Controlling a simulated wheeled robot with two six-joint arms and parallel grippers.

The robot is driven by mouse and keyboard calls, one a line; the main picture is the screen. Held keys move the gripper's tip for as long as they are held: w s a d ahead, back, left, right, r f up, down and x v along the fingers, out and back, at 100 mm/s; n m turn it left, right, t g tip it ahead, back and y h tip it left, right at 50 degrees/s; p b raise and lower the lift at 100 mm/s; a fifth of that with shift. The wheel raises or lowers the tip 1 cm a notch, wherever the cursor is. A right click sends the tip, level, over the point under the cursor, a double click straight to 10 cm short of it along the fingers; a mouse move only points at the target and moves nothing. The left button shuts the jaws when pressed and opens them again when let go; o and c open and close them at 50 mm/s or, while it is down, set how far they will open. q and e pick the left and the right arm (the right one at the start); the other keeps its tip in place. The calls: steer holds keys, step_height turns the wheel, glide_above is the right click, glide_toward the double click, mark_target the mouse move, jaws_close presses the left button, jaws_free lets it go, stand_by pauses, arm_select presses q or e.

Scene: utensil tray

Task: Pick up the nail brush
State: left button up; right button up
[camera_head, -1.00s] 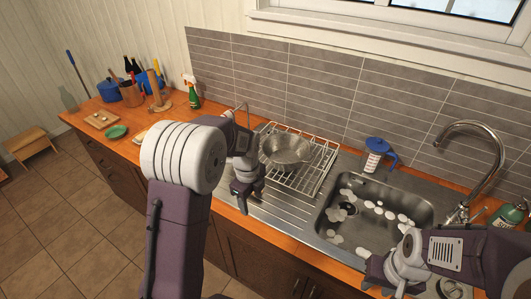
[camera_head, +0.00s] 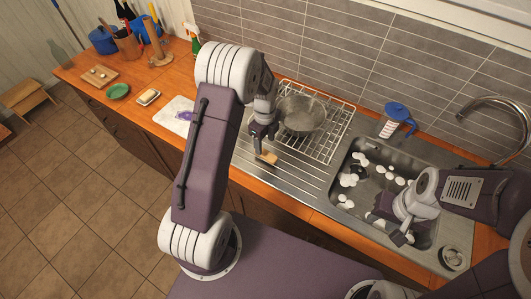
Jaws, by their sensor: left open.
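A small tan wooden block, which looks like the nail brush (camera_head: 269,158), lies on the steel drainboard (camera_head: 303,187) left of the sink. My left gripper (camera_head: 262,146) points down right at it, with the jaws open. Its fingers partly cover the brush, and I cannot tell whether they touch it. My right gripper (camera_head: 387,229) hangs over the front right of the sink, and its jaw opening is not clear.
A wire dish rack (camera_head: 331,146) with a metal bowl (camera_head: 301,114) stands behind the brush. The sink (camera_head: 352,205) holds foam patches. A blue-lidded jug (camera_head: 394,121) stands behind it. A white cloth (camera_head: 172,116) lies left of my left arm.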

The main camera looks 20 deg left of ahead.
mark_target(266, 154)
arm_select(q)
steer(key=shift+w+a+f, duration=0.1)
steer(key=shift+f, duration=0.2)
steer(key=shift+s+d+f+p, duration=0.35)
steer(key=shift+f+p, duration=0.1)
steer(key=shift+f, duration=0.15)
steer(key=shift+s+d+f+p, duration=0.2)
steer(key=shift+s+f+p, duration=0.1)
steer(key=shift+f+p, duration=0.2)
step_height(266, 154, down, 2)
steer(key=shift+w+a+f, duration=0.1)
steer(key=shift+w+f, duration=0.05)
steer(key=shift+f, duration=0.05)
steer(key=shift+w+a+f, duration=0.15)
steer(key=shift+w+f, duration=0.05)
steer(key=shift+w, duration=0.05)
steer(key=shift+s+r, duration=0.1)
steer(key=shift+s, duration=0.05)
jaws_close()
